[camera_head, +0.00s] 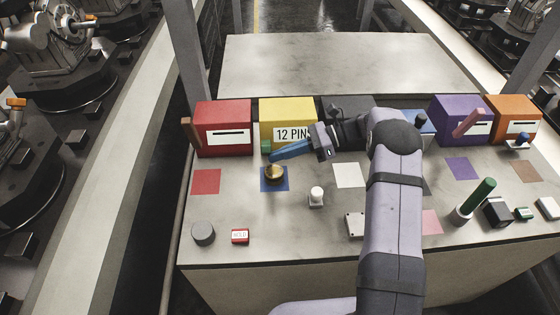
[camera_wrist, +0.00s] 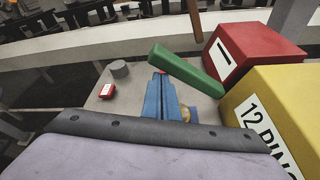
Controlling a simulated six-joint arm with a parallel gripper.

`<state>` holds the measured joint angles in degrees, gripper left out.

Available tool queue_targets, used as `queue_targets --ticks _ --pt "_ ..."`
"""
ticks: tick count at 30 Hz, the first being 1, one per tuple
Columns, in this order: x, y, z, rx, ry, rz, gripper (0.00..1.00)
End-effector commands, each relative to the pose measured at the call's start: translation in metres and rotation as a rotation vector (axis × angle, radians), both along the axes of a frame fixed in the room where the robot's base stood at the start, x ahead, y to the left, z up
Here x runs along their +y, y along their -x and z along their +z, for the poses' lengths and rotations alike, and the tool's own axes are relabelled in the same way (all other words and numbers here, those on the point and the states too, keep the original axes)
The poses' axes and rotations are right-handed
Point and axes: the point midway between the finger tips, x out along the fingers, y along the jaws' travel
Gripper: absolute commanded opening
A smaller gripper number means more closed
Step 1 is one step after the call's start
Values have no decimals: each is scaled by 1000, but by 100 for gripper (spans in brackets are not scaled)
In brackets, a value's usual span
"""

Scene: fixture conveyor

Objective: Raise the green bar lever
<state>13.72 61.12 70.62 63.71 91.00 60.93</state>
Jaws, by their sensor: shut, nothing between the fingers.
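The green bar lever (camera_wrist: 188,71) is a straight bar in the wrist view, running from beside the yellow box out to the upper left. In the head view only a small green piece of it (camera_head: 266,147) shows at the lower left front of the yellow box (camera_head: 285,111), which is labelled "12 PIN". My gripper (camera_head: 273,157) has blue fingers, shut and empty, pointing left just below the green piece. In the wrist view the closed fingertips (camera_wrist: 161,80) lie close to the bar's underside; I cannot tell whether they touch it.
A brass knob (camera_head: 274,173) on a blue square stands just below my fingertips. The red box (camera_head: 224,127) with a brown lever (camera_head: 190,132) is to the left. A white knob (camera_head: 316,195), a grey cylinder (camera_head: 203,233) and a red block (camera_head: 240,236) stand nearer the front.

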Motion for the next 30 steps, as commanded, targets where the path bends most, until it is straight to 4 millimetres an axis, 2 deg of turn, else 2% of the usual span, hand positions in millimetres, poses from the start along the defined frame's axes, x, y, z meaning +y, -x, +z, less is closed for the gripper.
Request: queue_targets --ticks 3,12,21,30 --pt "0 -8 14 -4 0 1 0" --pt "0 -31 36 -3 0 1 0" --pt "0 -51 48 -3 -1 1 0" --pt "0 -61 54 -5 -2 -3 0"
